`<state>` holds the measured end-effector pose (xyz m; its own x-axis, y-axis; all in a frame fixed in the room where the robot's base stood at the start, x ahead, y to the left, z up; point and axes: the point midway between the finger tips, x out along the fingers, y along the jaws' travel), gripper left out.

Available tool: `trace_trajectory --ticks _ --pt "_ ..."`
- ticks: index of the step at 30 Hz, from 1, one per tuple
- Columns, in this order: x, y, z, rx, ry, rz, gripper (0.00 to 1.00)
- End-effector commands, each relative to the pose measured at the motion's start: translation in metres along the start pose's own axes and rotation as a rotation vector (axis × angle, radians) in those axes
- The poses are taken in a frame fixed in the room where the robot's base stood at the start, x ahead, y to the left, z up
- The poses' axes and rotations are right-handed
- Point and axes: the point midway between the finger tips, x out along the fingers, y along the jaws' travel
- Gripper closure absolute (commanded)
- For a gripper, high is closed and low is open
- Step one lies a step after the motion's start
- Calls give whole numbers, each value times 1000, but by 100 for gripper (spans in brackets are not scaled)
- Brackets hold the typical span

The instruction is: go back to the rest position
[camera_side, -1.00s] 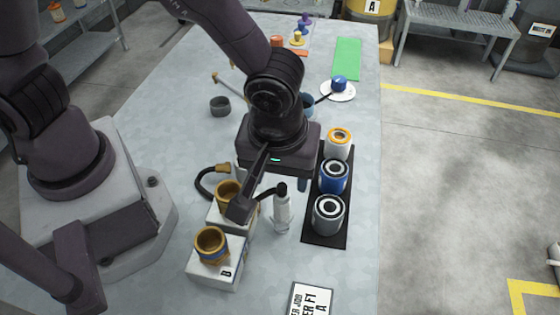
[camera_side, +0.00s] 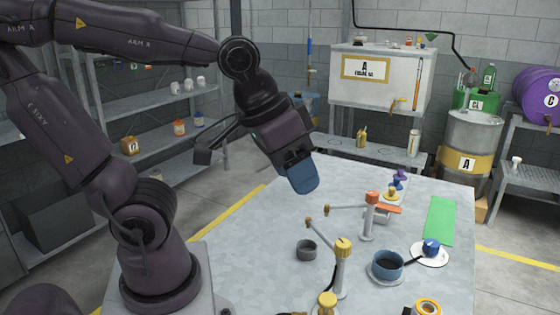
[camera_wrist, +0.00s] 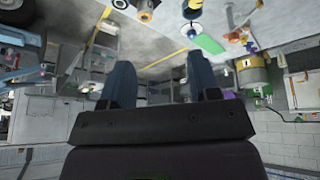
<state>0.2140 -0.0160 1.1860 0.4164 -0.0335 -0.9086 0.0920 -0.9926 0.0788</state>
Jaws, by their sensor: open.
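My arm is lifted and bent, with the wrist high over the bench.
Below and right of the gripper stand two posts with swing arms, one yellow-topped (camera_side: 342,260) and one red-topped (camera_side: 370,212). A grey cup (camera_side: 307,250), a blue cup (camera_side: 388,266) and a green mat (camera_side: 440,220) lie on the bench. Shelves (camera_side: 180,105) stand behind my arm.

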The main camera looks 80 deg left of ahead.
Motion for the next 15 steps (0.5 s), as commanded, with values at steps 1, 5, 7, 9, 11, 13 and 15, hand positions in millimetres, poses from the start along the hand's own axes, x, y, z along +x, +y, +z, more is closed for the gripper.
trace_trajectory --ticks 1,5,7,9,11,13,15 --pt "-8 -8 4 32 30 -11 44" --pt "-16 -15 10 100 60 -27 44" --pt "-17 -16 11 115 64 -30 44" --pt "-18 -17 11 120 64 -31 44" --pt "-17 -16 11 120 63 -30 44" --pt "-17 -16 11 119 63 -30 44" --pt "-17 -16 10 119 63 -30 44"
